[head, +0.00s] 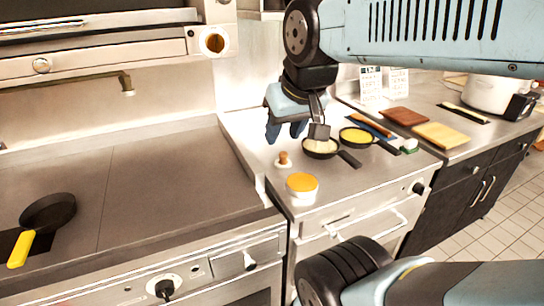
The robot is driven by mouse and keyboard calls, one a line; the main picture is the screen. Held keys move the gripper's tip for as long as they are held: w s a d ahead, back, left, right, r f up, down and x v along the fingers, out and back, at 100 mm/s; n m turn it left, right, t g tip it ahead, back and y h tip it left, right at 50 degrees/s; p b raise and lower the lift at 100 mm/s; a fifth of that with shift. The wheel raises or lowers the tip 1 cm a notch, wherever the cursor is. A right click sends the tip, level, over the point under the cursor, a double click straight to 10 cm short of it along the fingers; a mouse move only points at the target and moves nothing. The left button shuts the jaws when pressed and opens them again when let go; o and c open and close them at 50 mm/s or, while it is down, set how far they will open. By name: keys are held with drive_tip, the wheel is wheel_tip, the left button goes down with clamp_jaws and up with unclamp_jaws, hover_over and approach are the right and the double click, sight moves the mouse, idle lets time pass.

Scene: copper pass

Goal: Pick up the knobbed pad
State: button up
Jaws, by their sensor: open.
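The knobbed pad (283,161) is a small pale disc with an upright brown knob. It sits on the steel counter, left of a small dark pan. My gripper (286,132) hangs from the arm above and behind the pad in the head view. Its dark blue fingers point down, apart and empty. A clear gap shows between the fingertips and the knob. The exact height over the counter is hard to tell from this one view.
Two small dark pans (320,148) (357,136) with pale and yellow contents stand to the right. A white tub with an orange top (301,186) is in front of the pad. A brown board (403,116) and a yellow board (441,135) lie farther right. The left steel top is mostly clear.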

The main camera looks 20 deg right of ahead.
drive_tip(key=shift+o, duration=1.3)
drive_tip(key=shift+w+d, duration=0.15)
drive_tip(key=shift+o, duration=0.7)
drive_tip(key=shift+w+d+m, duration=0.1)
drive_tip(key=shift+w+m, duration=0.2)
drive_tip(key=shift+w, duration=0.05)
drive_tip(key=o, duration=0.3)
drive_tip(key=w+m, duration=0.1)
drive_tip(key=w, duration=0.2)
drive_tip(key=shift+d+m+g+h, duration=0.1)
drive_tip(key=shift+m+g+h, duration=0.2)
drive_tip(key=shift+m+g, duration=0.1)
drive_tip(key=shift+o, duration=1)
drive_tip(key=w+d+f+m+g, duration=0.1)
drive_tip(key=w+d+f+m, duration=0.1)
drive_tip(key=w, duration=0.5)
drive_tip(key=shift+w+d+m+g, duration=0.4)
drive_tip(key=shift+d+m, duration=0.2)
drive_tip(key=shift+m, duration=0.6)
drive_tip(key=m+g, duration=0.2)
drive_tip(key=m, duration=0.5)
approach(283, 153)
drive_tip(key=shift+h, duration=0.3)
drive_tip(key=f, duration=0.7)
drive_tip(key=w+f, duration=0.1)
drive_tip(key=f, duration=0.3)
drive_tip(key=shift+d+f, duration=0.2)
drive_tip(key=shift+d, duration=0.15)
